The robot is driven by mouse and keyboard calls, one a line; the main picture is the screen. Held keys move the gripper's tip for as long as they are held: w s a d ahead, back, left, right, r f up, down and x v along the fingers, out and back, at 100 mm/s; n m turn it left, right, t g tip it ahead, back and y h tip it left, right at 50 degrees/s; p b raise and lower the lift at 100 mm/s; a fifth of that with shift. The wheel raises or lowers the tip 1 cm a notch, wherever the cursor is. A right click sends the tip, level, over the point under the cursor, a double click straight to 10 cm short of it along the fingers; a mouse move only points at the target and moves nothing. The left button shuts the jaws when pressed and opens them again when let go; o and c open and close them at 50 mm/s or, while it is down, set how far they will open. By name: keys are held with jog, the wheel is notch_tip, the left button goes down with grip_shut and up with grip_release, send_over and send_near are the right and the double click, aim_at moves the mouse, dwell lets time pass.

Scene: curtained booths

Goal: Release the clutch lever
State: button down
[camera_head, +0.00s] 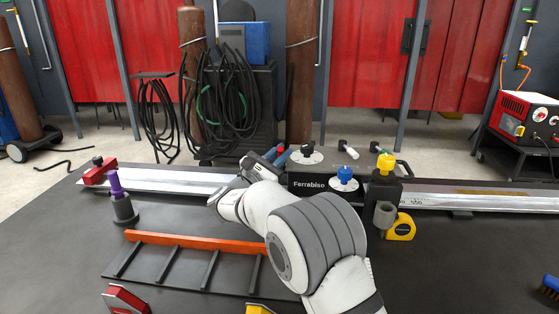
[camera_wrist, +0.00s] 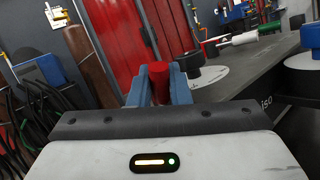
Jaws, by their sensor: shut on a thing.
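A dark machine carriage marked Ferrabiso (camera_head: 309,184) stands on a long pale rail on the bench. My gripper (camera_head: 281,154) is at its left end, coming in from the front. In the wrist view my gripper's blue fingers (camera_wrist: 158,90) are shut on a red cylindrical grip (camera_wrist: 158,73). Its lower part is hidden by the fingers, and no label shows that it is the clutch lever. A black knob (camera_wrist: 190,62) on a round white plate (camera_wrist: 208,77) is just right of it. A white-handled lever (camera_head: 347,149) and a blue knob (camera_head: 344,173) are farther right.
A yellow-topped black torch holder (camera_head: 384,180) and a yellow tape measure (camera_head: 401,227) are at the carriage's right. A purple-topped tool (camera_head: 119,196) stands left. An orange-edged rack (camera_head: 195,242) lies in front, beside my arm. The bench's right front is mostly clear.

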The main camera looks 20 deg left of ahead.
jog(key=shift+s, duration=0.1)
jog(key=c, duration=1.4)
grip_release()
jog(key=shift+f, duration=0.1)
